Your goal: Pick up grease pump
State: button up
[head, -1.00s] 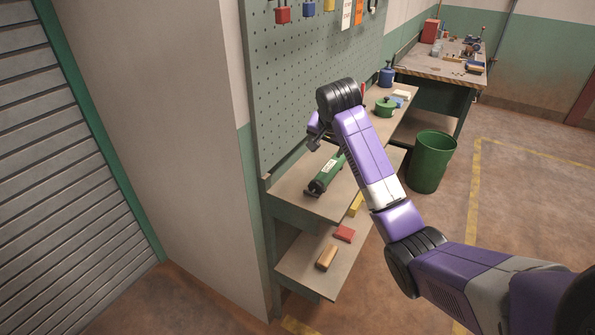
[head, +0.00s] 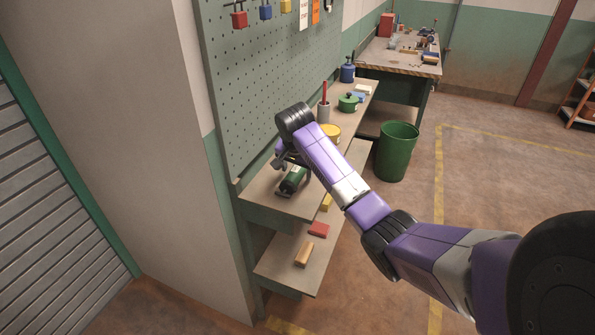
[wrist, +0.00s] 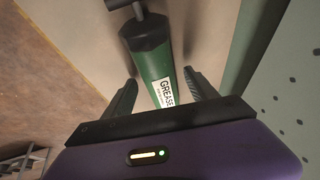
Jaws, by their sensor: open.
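The grease pump (head: 293,180) is a green cylinder with black ends, lying on the upper shelf (head: 260,190) below the pegboard. In the wrist view, the pump (wrist: 152,62) shows a white "GREASE" label and a dark end with a handle bar at the top. My gripper (wrist: 160,84) is open, with one finger on each side of the pump's body in that view. I cannot tell whether the fingers touch it. In the head view, my gripper (head: 286,162) is right over the pump, and my arm hides part of the shelf behind it.
A green pegboard (head: 270,80) stands close behind the shelf. A yellow round container (head: 331,131), a green pot (head: 348,103) and a blue can (head: 347,70) stand farther along. The lower shelf holds a red block (head: 318,229) and a wooden block (head: 304,254). A green bin (head: 396,152) stands on the floor.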

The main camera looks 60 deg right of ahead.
aim_at(297, 168)
jog(key=shift+d+f, duration=0.15)
grip_shut()
dwell(0.5)
notch_tip(297, 168, up, 20)
jog(key=p, duration=0.3)
dwell(0.5)
